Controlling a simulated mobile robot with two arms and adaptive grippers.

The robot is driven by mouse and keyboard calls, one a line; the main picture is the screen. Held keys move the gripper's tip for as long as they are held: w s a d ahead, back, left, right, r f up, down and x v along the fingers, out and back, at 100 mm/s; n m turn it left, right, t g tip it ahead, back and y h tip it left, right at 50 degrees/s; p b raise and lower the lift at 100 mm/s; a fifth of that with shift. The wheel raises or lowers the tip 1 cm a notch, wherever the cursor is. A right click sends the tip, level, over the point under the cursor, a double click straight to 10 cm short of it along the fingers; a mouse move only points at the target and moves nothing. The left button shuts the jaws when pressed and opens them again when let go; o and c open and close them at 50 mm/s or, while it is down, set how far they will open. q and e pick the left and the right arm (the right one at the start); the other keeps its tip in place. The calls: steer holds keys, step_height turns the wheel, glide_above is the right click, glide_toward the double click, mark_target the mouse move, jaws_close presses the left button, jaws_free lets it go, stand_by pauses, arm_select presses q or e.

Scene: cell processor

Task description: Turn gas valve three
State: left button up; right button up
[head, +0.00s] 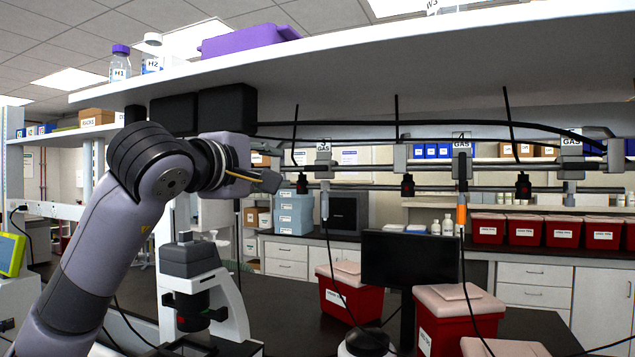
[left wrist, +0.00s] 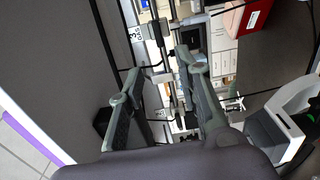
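Gas valve three (head: 323,171) hangs on the pipe rail under the shelf, below a "3 GAS" label (head: 323,145). A hose drops from it. My left gripper (head: 272,181) is just left of this valve in the head view, at about its height, with a visible gap. In the left wrist view my left gripper (left wrist: 158,70) has its two fingers spread apart. The "3 GAS" label (left wrist: 136,34) lies beyond the fingertips, and part of the rail shows between the fingers. I see nothing held. My right gripper is not in view.
Gas valve four (head: 461,165) and another gas valve (head: 571,165) hang farther right. Black fittings on cables hang between valves. The shelf (head: 380,70) is overhead. A microscope (head: 200,290), red bins (head: 455,315) and a monitor (head: 410,258) stand below.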

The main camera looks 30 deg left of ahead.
mark_target(315, 169)
arm_select(q)
steer(key=w+p, duration=0.2)
steer(key=w, duration=0.3)
steer(key=w+p, duration=0.2)
steer(key=w, duration=0.3)
steer(key=w+p, duration=0.2)
steer(key=w, duration=0.3)
steer(key=shift+a+r+p, duration=0.3)
steer(key=shift+a+p, duration=0.1)
steer(key=shift+w+f, duration=0.2)
steer(key=shift+w, duration=0.65)
jaws_close()
